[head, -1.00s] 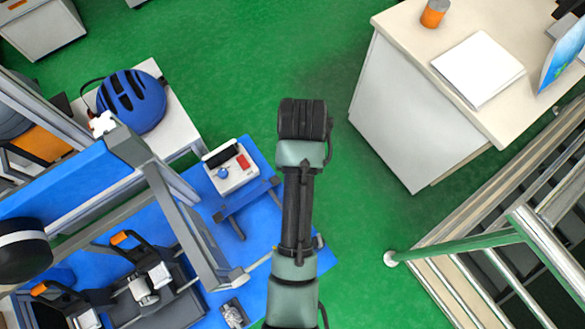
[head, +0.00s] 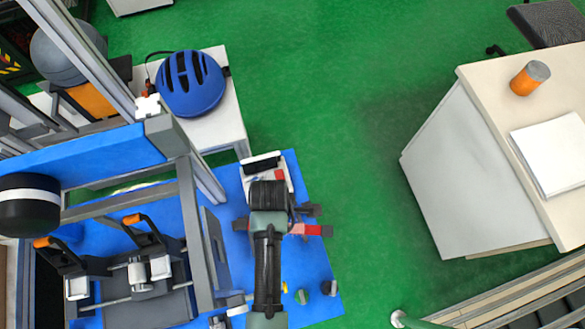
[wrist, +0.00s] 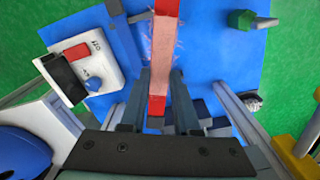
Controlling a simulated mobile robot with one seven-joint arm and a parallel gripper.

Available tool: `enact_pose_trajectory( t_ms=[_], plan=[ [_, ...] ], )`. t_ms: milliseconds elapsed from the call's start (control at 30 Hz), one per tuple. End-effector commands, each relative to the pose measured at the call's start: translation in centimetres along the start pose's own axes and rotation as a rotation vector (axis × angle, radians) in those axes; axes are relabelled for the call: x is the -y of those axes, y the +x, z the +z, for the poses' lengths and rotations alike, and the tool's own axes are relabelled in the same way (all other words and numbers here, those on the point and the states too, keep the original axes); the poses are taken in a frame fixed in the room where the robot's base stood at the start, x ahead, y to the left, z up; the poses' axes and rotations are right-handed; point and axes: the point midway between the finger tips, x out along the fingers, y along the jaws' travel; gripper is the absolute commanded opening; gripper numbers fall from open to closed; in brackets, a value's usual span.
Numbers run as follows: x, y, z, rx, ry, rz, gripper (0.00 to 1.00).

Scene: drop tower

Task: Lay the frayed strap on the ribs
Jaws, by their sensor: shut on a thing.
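My gripper (wrist: 160,76) is shut on a pale pink strap with red ends (wrist: 163,45), which I take for the frayed strap. The strap runs between the fingers and out past their tips, over the blue mat. Faint wisps show along its sides. In the head view its red end (head: 312,230) sticks out to the right from under my wrist, which hides the rest of the strap and most of the gripper. I cannot make out for sure which parts are the ribs.
A white control box (wrist: 82,65) with a blue knob stands beside the strap. A grey frame (head: 190,220) rises at left, near my arm. A blue helmet (head: 190,84) sits on a white table (head: 220,130). A white cabinet (head: 450,170) stands right. Green floor between is clear.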

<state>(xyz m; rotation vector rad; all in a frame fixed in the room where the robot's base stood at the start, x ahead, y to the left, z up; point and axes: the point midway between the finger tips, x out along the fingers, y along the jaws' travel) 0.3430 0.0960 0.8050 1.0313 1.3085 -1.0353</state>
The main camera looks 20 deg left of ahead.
Motion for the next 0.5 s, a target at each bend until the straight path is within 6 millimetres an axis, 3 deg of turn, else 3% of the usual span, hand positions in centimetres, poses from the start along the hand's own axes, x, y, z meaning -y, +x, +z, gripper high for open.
enact_pose_trajectory(
  t_ms=[33, 200, 500],
  plan=[
    [0.6, 1.1, -0.5, 0.000, -0.085, -0.003, 0.00],
    [1.6, 2.6, -1.5, -0.003, -0.286, -0.001, 0.00],
    [1.9, 3.6, -1.9, -0.003, -0.363, 0.001, 0.00]
  ],
)
